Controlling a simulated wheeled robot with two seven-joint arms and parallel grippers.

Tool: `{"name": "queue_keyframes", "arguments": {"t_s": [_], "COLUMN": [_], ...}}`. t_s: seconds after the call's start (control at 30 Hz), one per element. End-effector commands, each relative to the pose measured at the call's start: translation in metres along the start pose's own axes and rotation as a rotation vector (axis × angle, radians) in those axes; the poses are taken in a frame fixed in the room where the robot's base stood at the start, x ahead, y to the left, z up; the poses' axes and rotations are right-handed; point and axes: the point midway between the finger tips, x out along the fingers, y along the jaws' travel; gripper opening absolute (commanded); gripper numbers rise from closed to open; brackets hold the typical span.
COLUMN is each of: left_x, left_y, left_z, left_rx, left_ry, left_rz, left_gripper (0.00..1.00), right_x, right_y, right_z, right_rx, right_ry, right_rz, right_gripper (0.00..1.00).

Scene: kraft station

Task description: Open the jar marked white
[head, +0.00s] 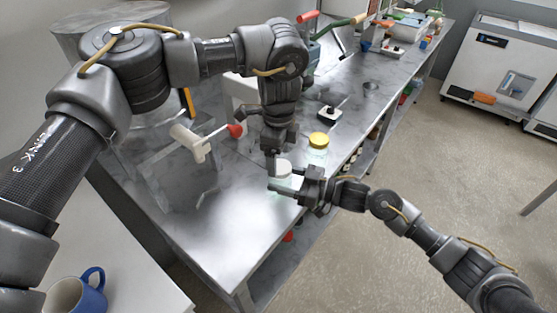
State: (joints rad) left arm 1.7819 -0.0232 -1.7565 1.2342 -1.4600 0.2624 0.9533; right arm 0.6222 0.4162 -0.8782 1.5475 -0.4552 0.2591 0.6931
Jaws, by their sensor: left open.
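The jar with the white lid (284,164) stands on the metal bench near its right edge, partly hidden by my grippers. My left gripper (273,160) points down from above, open, with its fingers at the lid's left side. I cannot tell whether it touches the lid. My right gripper (284,183) comes in level from the right, with a finger across the front of the jar body. Whether it is closed on the jar cannot be made out. A second jar with a yellow lid (318,140) stands just behind, to the right.
The metal bench (215,225) is bare in front. A white clamp-like piece with a red end (236,131) lies left of my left gripper. A small dark stand (328,113) is behind the jars. A blue mug (92,295) stands on the white table at lower left.

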Motion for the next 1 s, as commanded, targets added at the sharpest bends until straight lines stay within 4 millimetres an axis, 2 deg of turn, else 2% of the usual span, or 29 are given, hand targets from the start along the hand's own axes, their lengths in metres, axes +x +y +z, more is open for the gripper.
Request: {"name": "queue_keyframes", "arguments": {"t_s": [0.13, 0.4, 0.53, 0.67, 1.0], "left_x": [-0.017, -0.025, -0.045, -0.054, -0.060], "left_y": [0.000, -0.001, -0.008, -0.010, -0.006], "left_z": [0.000, 0.000, 0.007, 0.009, 0.005], "left_rx": [0.001, 0.001, 0.013, 0.270, 1.175], "left_ry": [-0.001, -0.002, -0.049, -0.074, -0.070], "left_rz": [0.000, -0.005, -0.051, -0.056, -0.010], "left_gripper": [0.74, 0.70, 0.70, 0.70, 0.70], "right_x": [0.000, 0.000, 0.000, 0.000, 0.000], "right_y": [0.000, 0.000, 0.000, 0.000, 0.000], "right_z": [-0.001, -0.001, -0.001, -0.001, -0.001], "right_rx": [-0.001, -0.001, -0.001, -0.001, -0.001], "right_ry": [0.001, 0.002, 0.001, 0.002, 0.001], "right_rz": [0.000, 0.000, 0.000, 0.000, 0.000], "right_gripper": [0.00, 0.00, 0.00, 0.00, 0.00]}}
